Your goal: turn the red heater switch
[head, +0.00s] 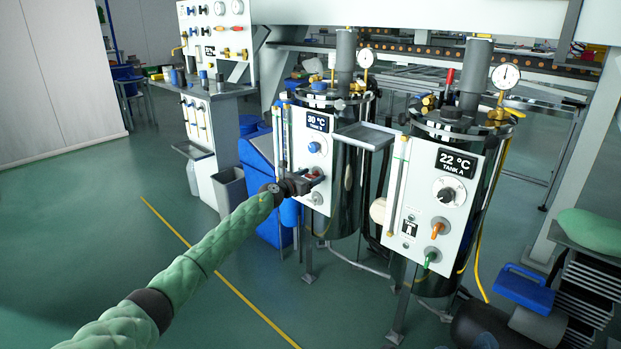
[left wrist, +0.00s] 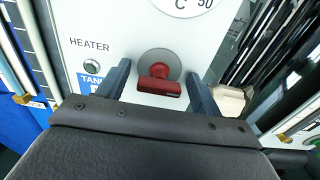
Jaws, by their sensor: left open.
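The red heater switch (left wrist: 160,87) is a red bar handle on a round grey plate on a white panel. In the left wrist view its bar lies roughly crosswise, beside the label HEATER. My left gripper (left wrist: 159,72) is open, with one dark finger to each side of the red handle. Gaps show between the fingers and the handle, and I cannot tell any contact. In the head view the left gripper (head: 312,181) is at the panel (head: 318,143) of the tank marked 30 °C, TANK B, and partly hides the switch. My right gripper is not in view.
A small shelf (head: 365,135) juts out right of the tank B panel. The 22 °C tank A panel (head: 433,200) stands farther right, with its own knobs. A blue bin (head: 263,190) is behind my gripper. The floor at the left is mostly clear.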

